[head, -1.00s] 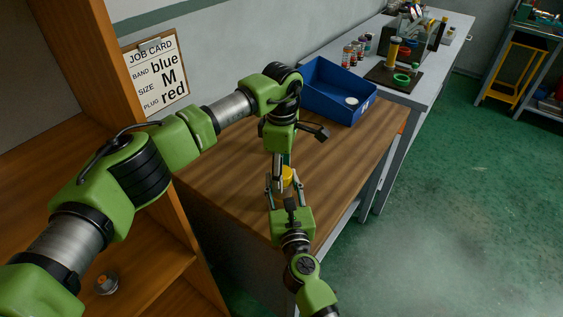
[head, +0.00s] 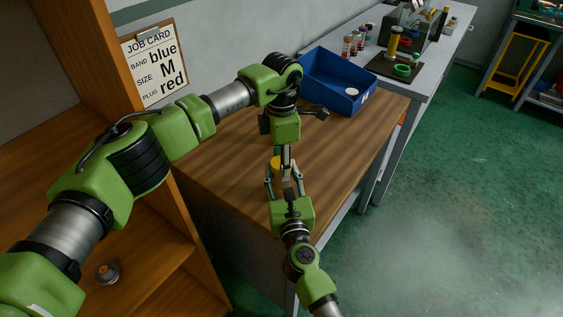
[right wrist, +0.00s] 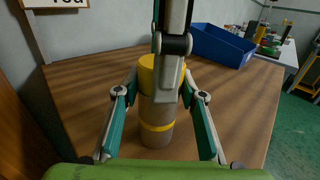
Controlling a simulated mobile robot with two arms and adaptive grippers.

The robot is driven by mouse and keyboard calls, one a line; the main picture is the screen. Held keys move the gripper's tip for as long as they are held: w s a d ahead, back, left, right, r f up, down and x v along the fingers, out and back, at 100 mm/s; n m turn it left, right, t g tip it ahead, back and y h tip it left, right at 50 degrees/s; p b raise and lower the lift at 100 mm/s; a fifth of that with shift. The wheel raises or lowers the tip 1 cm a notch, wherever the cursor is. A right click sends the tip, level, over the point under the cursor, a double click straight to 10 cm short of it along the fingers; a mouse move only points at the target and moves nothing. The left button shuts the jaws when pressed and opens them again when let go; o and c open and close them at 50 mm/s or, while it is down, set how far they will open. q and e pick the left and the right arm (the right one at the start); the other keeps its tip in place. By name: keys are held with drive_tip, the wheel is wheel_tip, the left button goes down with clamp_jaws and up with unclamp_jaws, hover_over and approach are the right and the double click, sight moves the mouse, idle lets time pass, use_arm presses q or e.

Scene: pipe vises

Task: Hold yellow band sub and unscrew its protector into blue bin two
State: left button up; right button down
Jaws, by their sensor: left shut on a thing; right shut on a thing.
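The sub (right wrist: 156,110) is a grey-brown upright cylinder with a yellow band (right wrist: 157,127) around it, in the right wrist view. Its yellow protector (right wrist: 147,74) covers the top end and also shows in the head view (head: 276,161). My right gripper (head: 284,180) is shut on the sub, one finger on each side. My left gripper (head: 286,158) comes down from above and is shut on the protector; its fingers partly hide it. I cannot tell whether the sub's foot touches the table. A blue bin (head: 322,88) stands at the table's back, a white disc inside.
The wooden table (head: 225,150) is clear around the grippers. A job card (head: 155,62) on the wall reads blue, M, red. An orange-topped fitting (head: 107,272) lies on the shelf at left. A grey bench (head: 430,75) with several jars stands behind.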

use_arm(q)
drive_tip(key=shift+a+n, duration=0.1)
drive_tip(key=shift+n, duration=0.5)
drive_tip(key=o, duration=1.2)
drive_tip(key=shift+o, duration=0.2)
drive_tip(key=shift+r, duration=2.3)
drive_tip(key=shift+c, duration=0.6)
drive_tip(key=m, duration=0.1)
drive_tip(key=r+m, duration=0.1)
drive_tip(key=m, duration=0.1)
drive_tip(key=shift+r, duration=0.3)
drive_tip(key=m, duration=0.1)
drive_tip(key=r+m, duration=0.1)
drive_tip(key=m, duration=0.1)
drive_tip(key=shift+r+m, duration=0.3)
drive_tip(key=shift+f, duration=3.95)
